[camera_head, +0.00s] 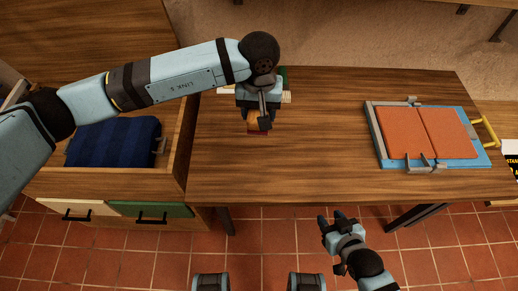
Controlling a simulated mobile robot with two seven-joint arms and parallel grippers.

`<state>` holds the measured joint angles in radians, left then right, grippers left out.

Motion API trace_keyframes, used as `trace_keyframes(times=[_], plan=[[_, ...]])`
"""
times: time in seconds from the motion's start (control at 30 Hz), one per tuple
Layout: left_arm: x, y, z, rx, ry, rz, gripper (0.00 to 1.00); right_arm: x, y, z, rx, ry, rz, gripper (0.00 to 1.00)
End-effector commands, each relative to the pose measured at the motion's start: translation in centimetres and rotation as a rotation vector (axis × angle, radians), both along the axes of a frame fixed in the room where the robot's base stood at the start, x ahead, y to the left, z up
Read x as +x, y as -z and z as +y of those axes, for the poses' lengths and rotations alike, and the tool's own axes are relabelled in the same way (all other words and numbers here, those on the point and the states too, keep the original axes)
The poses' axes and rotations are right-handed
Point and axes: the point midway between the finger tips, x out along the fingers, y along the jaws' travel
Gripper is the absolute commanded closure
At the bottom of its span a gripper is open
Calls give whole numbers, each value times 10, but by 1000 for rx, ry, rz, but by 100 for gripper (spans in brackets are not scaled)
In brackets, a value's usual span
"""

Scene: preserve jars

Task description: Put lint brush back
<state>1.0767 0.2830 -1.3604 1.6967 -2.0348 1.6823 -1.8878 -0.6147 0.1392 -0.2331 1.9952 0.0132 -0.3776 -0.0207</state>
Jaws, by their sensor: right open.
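My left gripper (262,118) points down over the left part of the wooden table (320,150). A small orange and red thing (254,124) shows at its fingertips, mostly hidden by the gripper. I cannot tell whether it is the lint brush, or whether the fingers are shut on it. No other thing in view is clearly a lint brush. My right gripper (331,216) is open and empty, low in front of the table's front edge, above the tiled floor.
An open drawer (172,158) at the left holds a folded dark blue cloth (112,141). Cream (72,211) and green (150,210) drawer fronts sit below. A blue tray (478,157) with orange panels (428,132) lies on the table's right. The table's middle is clear.

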Motion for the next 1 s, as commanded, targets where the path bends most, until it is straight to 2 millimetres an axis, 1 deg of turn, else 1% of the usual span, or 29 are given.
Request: trace_keyframes(times=[0.03, 0.2, 0.3, 0.4, 0.5, 0.67, 0.73, 0.83, 0.9, 1.0], plan=[[-2, 13, 0, 2, -1, 7, 69, 0, -5, 0, -1, -1, 0, 58], [-2, 59, 0, 1, -1, 6, 69, 0, -13, 0, -1, -1, -1, 58], [-2, 85, 0, 1, -2, 6, 69, 0, -17, 0, -1, -1, 0, 58], [-1, 106, 0, 1, -2, 4, 69, 0, -20, 0, 0, -1, 0, 58], [-1, 120, 0, 0, 0, 2, 69, 0, -21, 1, 0, -2, 0, 58], [0, 130, 0, -1, 0, 0, 69, 0, -21, 1, 0, -2, 1, 58], [-1, 137, 0, -1, -1, 2, 69, 0, -22, 1, 1, -3, 1, 58], [-1, 152, 0, 0, -1, 3, 69, -1, -25, 1, 0, -3, 2, 58], [0, 163, 0, 1, 0, 1, 69, 0, -21, 1, 1, -3, 1, 58], [0, 166, 0, 0, 0, 0, 69, -1, -21, 1, 0, -3, 2, 58]])
